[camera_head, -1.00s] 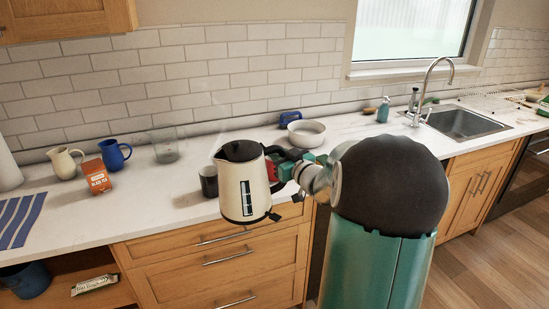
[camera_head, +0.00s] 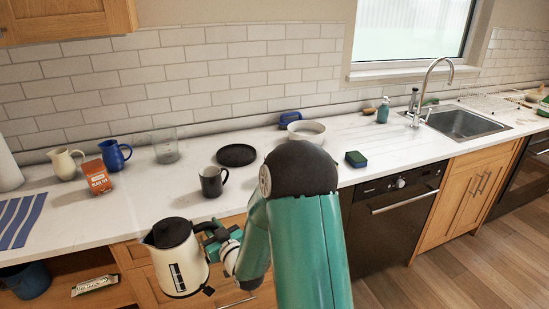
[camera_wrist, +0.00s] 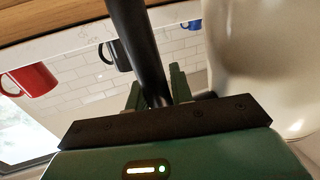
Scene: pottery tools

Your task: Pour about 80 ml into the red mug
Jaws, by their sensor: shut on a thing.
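A cream kettle (camera_head: 182,268) with a black lid and handle hangs in front of the counter's front edge, above the drawers, its spout to the left. My gripper (camera_head: 214,240) is shut on its black handle (camera_wrist: 140,45). In the wrist view the handle runs between the fingers (camera_wrist: 158,95) and the kettle's pale body fills the right side. The red mug (camera_wrist: 32,79) shows at the left of the wrist view, apart from the kettle. In the head view I cannot see it; my arm covers part of the counter. The liquid inside the kettle is hidden.
A dark mug (camera_head: 211,182) stands on the counter behind the kettle, near a black round plate (camera_head: 237,155). A glass jug (camera_head: 166,150), red-orange box (camera_head: 97,176), blue jug (camera_head: 115,155) and cream jug (camera_head: 65,165) stand left. A bowl (camera_head: 306,131) and sponge (camera_head: 355,159) lie right.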

